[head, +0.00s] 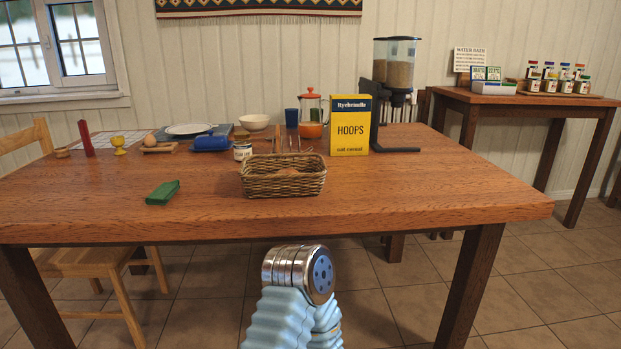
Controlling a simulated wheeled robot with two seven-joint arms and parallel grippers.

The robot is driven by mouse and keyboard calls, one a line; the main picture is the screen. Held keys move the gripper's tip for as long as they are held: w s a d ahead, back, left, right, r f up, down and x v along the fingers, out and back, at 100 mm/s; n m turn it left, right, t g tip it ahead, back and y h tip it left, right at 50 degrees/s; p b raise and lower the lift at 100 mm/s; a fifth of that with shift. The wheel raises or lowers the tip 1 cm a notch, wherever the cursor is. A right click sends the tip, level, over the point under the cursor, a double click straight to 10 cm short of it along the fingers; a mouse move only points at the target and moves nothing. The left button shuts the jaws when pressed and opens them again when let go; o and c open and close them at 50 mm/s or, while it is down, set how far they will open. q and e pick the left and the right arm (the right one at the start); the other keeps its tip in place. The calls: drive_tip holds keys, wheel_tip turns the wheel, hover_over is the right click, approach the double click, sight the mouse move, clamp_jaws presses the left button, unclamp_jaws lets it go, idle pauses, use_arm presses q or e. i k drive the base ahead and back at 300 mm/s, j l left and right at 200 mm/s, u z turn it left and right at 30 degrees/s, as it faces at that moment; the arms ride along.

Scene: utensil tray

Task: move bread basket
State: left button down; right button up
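The bread basket (284,184) is a brown woven wicker basket. It stands upright on the wooden table (400,188), a little left of the middle and near the front edge. Something brown, perhaps bread (289,171), shows inside it; most of the inside is hidden by the front wall. Neither of my grippers shows in the head view, and nothing is seen touching the basket.
A yellow cereal box (350,130) stands just behind the basket at right, with a cereal dispenser (396,72) farther back. A small jar (242,151) stands close behind at left. A folded green cloth (162,193) lies left. The table's right part is clear.

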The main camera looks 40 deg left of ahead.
sight(262, 185)
drive_tip(key=i+l+u, duration=0.1)
drive_tip(key=u, duration=0.3)
drive_tip(key=l+u, duration=0.35)
drive_tip(key=i+l+u, duration=0.1)
drive_tip(key=u, duration=0.3)
